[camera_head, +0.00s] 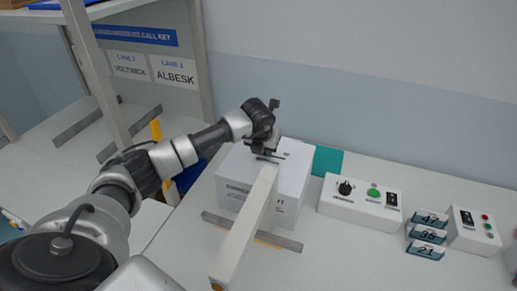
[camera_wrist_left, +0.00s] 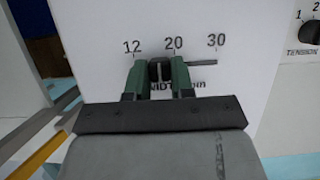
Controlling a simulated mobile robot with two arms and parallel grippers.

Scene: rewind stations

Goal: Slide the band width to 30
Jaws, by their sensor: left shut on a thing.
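The band width slider is on a white box (camera_head: 235,180), seen close in the left wrist view (camera_wrist_left: 100,45). Its scale reads 12, 20 and 30 from left to right above a dark slot (camera_wrist_left: 203,62). The small black slider knob (camera_wrist_left: 158,70) stands between the 12 and 20 marks, nearer 20. My left gripper (camera_wrist_left: 159,78) is shut on the knob, with one green-grey finger on each side. In the head view the left gripper (camera_head: 266,150) is at the top of the box, and the knob is hidden there. My right gripper is not in view.
A pale beam (camera_head: 247,225) stands in front of the box. To the right are a control box (camera_head: 340,207) with a black dial and green button, several number tags (camera_head: 427,236), and another control box (camera_head: 470,236). A shelf rack stands at the left.

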